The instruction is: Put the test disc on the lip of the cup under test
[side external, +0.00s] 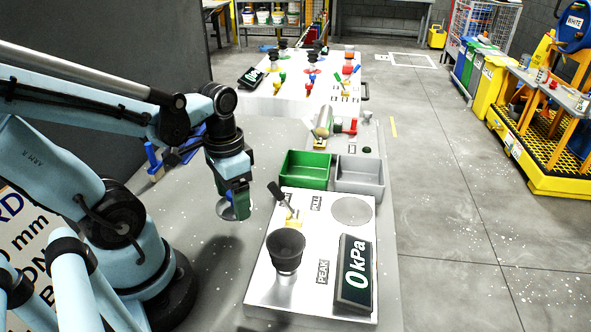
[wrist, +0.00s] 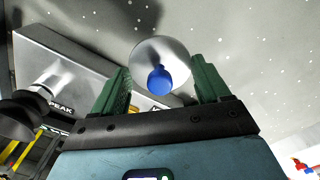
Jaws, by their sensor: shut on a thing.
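The test disc (wrist: 176,52) is a round, shiny grey plate with a blue knob (wrist: 160,80). In the wrist view it sits between the green fingers of my gripper (wrist: 162,85), which is shut on it. In the side view my gripper (side external: 238,205) holds the disc (side external: 228,212) to the left of the white test board, apart from it. The cup under test (side external: 286,243) is a black flared cup, upright on a metallic stem on the board, with its mouth up and nothing on its lip. A dark cup shape also shows at the wrist view's left edge (wrist: 22,122).
The white board (side external: 262,290) carries a display reading 0 kPa (side external: 355,272), a black-handled lever (side external: 279,197) and a grey round patch (side external: 352,211). A green bin (side external: 306,166) and grey bin (side external: 360,174) stand behind. Another board (side external: 318,100) with several fittings lies further back.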

